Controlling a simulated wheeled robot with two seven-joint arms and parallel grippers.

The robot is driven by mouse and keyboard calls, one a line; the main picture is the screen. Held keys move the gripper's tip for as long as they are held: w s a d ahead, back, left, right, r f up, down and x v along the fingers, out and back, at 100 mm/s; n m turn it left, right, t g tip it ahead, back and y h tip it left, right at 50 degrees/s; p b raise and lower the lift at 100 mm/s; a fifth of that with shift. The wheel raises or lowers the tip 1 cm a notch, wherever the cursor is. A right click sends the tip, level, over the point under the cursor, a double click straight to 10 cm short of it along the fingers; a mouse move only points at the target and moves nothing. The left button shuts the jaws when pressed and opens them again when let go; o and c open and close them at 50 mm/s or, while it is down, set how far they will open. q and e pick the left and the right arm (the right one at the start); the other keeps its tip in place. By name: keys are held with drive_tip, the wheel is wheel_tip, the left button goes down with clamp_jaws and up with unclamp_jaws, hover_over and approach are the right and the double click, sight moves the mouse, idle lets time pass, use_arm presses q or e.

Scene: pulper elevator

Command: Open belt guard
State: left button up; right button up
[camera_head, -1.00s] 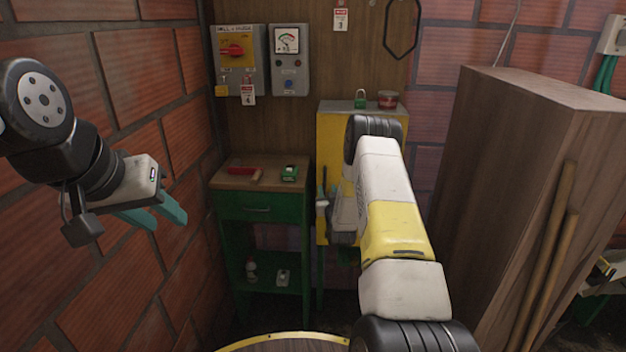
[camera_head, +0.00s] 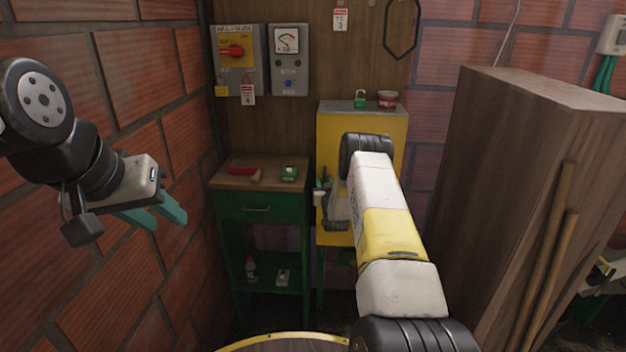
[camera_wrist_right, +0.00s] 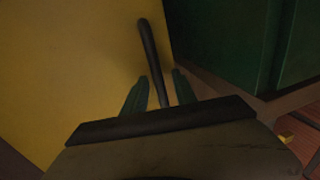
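The yellow guard box (camera_head: 388,135) stands against the back wall, partly hidden behind my right arm. In the right wrist view its yellow face (camera_wrist_right: 60,60) fills the left side. A dark bar-shaped handle (camera_wrist_right: 149,45) stands out along the edge of that face. My right gripper (camera_wrist_right: 160,88) has its two teal fingers apart, one on each side of the handle, with gaps visible. In the head view the right gripper is small and partly hidden at the box's left side. My left gripper (camera_head: 168,218) is open and empty near the left brick wall.
A green workbench (camera_head: 258,212) with a red-handled tool and a green item stands left of the box. A green padlock (camera_head: 360,98) and a red container (camera_head: 387,99) sit on the box. A large wooden cabinet (camera_head: 520,150) stands at right.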

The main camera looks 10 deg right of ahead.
clamp_jaws()
idle(1.2)
